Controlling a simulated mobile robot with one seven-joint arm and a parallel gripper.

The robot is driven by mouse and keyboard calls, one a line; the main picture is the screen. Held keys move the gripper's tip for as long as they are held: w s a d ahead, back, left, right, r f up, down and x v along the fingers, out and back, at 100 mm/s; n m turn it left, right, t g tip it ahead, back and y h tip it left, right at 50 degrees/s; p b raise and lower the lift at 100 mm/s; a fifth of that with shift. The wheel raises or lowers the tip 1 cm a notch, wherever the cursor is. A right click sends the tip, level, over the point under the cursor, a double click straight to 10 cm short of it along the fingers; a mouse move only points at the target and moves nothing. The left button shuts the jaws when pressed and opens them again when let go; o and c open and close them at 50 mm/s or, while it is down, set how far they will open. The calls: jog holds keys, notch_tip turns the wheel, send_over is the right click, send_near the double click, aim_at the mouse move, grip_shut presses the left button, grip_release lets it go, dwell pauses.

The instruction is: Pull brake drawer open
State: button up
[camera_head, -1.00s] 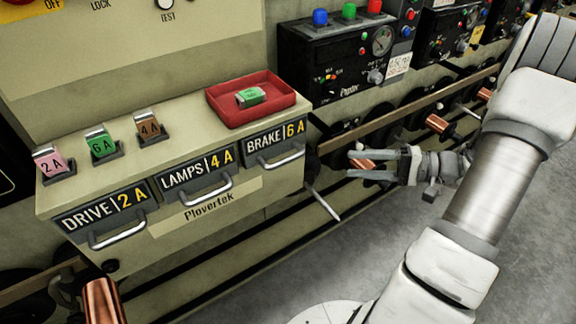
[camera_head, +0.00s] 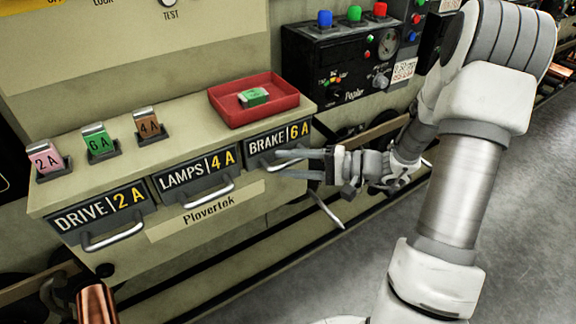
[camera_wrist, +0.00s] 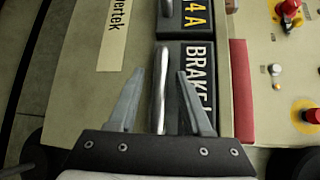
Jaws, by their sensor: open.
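The brake drawer (camera_head: 278,140) is the right one of three dark drawer fronts on the beige cabinet, labelled BRAKE 6A, and it looks shut. Its silver bar handle (camera_wrist: 160,86) shows in the wrist view, lying between the two fingers. My gripper (camera_head: 292,164) is open at the brake drawer front in the head view, its fingers covering most of that handle. In the wrist view my gripper (camera_wrist: 158,88) has one finger on each side of the handle, with gaps showing. Whether the fingertips touch the drawer front, I cannot tell.
The lamps drawer (camera_head: 196,176) and the drive drawer (camera_head: 100,212) sit to the left. A red tray (camera_head: 285,113) holding a green fuse (camera_head: 254,97) stands on the cabinet top. Pink, green and brown fuses stand left of it. A lever (camera_head: 326,211) juts out below my gripper.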

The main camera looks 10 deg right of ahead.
jog(key=shift+w+a, duration=0.1)
jog(key=shift+a, duration=0.15)
grip_shut()
dwell(1.4)
